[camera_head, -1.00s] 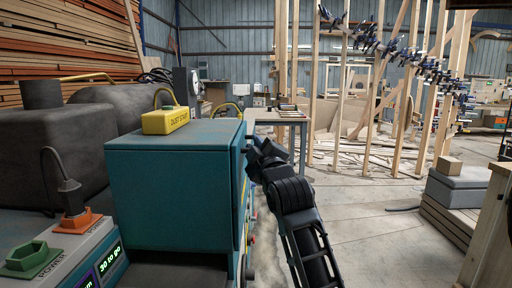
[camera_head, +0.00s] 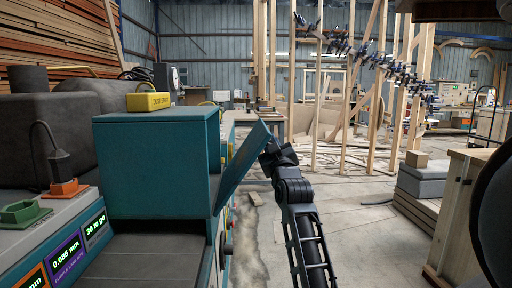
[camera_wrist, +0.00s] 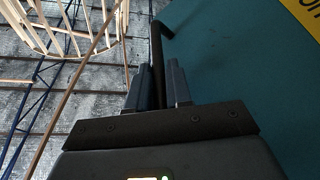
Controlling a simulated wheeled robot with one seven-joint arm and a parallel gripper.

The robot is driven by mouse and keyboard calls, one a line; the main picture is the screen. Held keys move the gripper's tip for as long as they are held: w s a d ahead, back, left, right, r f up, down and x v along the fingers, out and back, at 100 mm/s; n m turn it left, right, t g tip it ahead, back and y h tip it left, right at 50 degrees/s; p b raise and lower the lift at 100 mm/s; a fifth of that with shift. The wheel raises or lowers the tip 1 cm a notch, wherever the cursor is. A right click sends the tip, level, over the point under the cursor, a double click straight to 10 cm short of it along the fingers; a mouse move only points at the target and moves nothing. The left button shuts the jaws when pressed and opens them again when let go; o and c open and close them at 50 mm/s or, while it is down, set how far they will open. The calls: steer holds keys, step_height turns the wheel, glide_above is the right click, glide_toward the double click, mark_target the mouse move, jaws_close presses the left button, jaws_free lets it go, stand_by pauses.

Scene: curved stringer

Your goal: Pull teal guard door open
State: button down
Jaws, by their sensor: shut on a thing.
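The teal guard door (camera_head: 241,166) stands partly open, swung out to the right from the teal machine housing (camera_head: 155,165). In the wrist view the door's flat teal face (camera_wrist: 240,60) fills the right side, with part of a yellow label at the top corner. A dark bar handle (camera_wrist: 157,62) stands off the door. My gripper (camera_wrist: 163,88) is shut on the handle, one finger on each side of it. In the head view my gripper (camera_head: 270,150) is at the door's outer edge; its fingers are too small to make out there.
A yellow box (camera_head: 148,101) sits on top of the housing. A front panel with lit displays (camera_head: 65,262) is at lower left. Bare concrete floor lies right of my arm. A wooden crate (camera_head: 462,215) and a grey stack (camera_head: 423,185) stand farther right.

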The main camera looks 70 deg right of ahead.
steer(key=s+d+f+m+g+h+b, duration=0.1)
steer(key=s+f+m+g+b, duration=0.1)
steer(key=f+m+b, duration=0.3)
steer(key=s+d+f+m+g+h+b, duration=0.1)
steer(key=s+f+m+b, duration=0.3)
steer(key=f+b, duration=0.8)
steer(key=shift+d+f+m+g+h, duration=0.3)
steer(key=shift+f+m+g, duration=0.3)
steer(key=shift+f, duration=0.85)
steer(key=c, duration=1.4)
jaws_free()
steer(key=shift+a, duration=0.1)
steer(key=b+v, duration=0.4)
steer(key=v, duration=0.3)
steer(key=shift+a, duration=0.4)
